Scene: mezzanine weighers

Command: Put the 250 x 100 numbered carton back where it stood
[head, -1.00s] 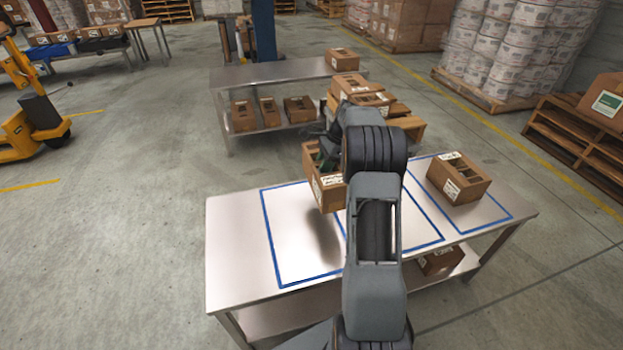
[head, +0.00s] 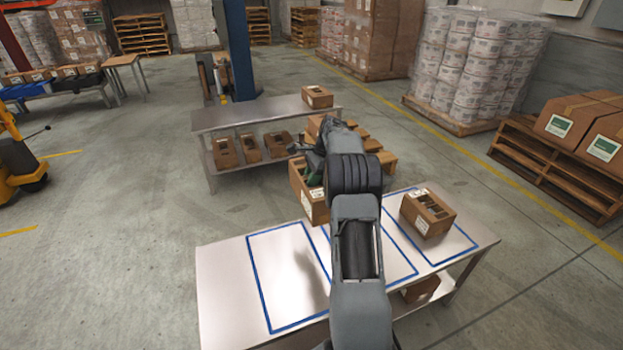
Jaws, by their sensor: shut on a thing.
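A brown open-topped carton (head: 312,207) with white labels is held above the near steel table, over the line between the left and middle blue-taped areas. My gripper (head: 311,172) is shut on this carton; my arm hides most of the fingers and the carton's right side. A similar carton (head: 428,213) stands in the right taped area of the near table (head: 222,287). The left taped area is empty and shows a shadow. I cannot read the size numbers on any label.
A carton (head: 421,289) sits on the lower shelf. Behind, a second steel table (head: 262,112) bears one carton (head: 317,97) on top and several below. More cartons are stacked on a pallet (head: 385,158) behind my arm. Open floor lies to the left.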

